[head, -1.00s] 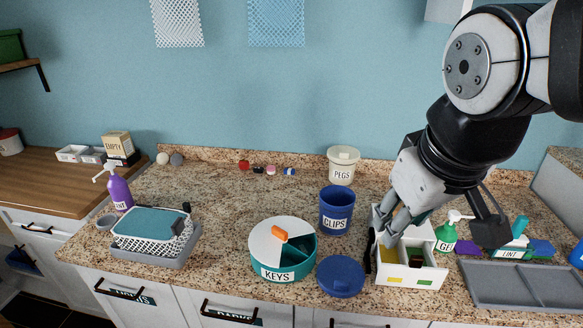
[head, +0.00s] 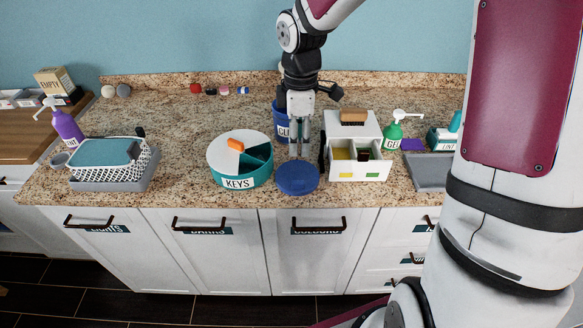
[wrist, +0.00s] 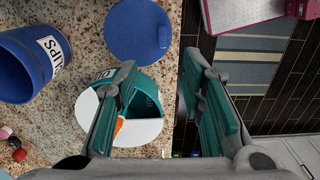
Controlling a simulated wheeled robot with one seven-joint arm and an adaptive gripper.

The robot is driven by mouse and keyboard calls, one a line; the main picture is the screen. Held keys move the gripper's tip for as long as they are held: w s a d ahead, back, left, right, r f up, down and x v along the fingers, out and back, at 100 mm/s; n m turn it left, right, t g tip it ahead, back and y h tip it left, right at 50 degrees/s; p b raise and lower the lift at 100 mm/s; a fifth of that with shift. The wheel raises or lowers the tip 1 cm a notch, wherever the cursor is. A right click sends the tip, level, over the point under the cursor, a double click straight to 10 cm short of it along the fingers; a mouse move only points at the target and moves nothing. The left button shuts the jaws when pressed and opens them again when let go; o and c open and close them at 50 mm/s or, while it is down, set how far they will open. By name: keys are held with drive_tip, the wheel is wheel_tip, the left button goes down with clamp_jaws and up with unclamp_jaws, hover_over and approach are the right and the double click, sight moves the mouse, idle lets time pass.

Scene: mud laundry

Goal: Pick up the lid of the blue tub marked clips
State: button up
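The blue lid (head: 297,180) lies flat on the granite counter near its front edge. In the wrist view the lid (wrist: 136,30) is a round disc with a small raised tab, just beyond my fingertips. The blue tub marked CLIPS (head: 282,124) stands upright behind the lid, partly hidden by my gripper; it also shows in the wrist view (wrist: 28,68). My gripper (head: 299,155) points down above the lid's back part, in front of the tub. In the wrist view my gripper (wrist: 160,60) has its teal-padded fingers apart with nothing held between them.
The round KEYS container (head: 238,183) stands close left of the lid. A white drawer box (head: 358,172) with a brush (head: 353,117) on top stands close right. A green GEL bottle (head: 393,132) is farther right. The counter's front edge is just before the lid.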

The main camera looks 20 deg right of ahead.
hover_over(298, 182)
drive_tip(key=f, duration=0.8)
drive_tip(key=shift+w+f, duration=0.2)
drive_tip(key=shift+s+f, duration=0.2)
drive_tip(key=shift+f, duration=2.5)
clamp_jaws()
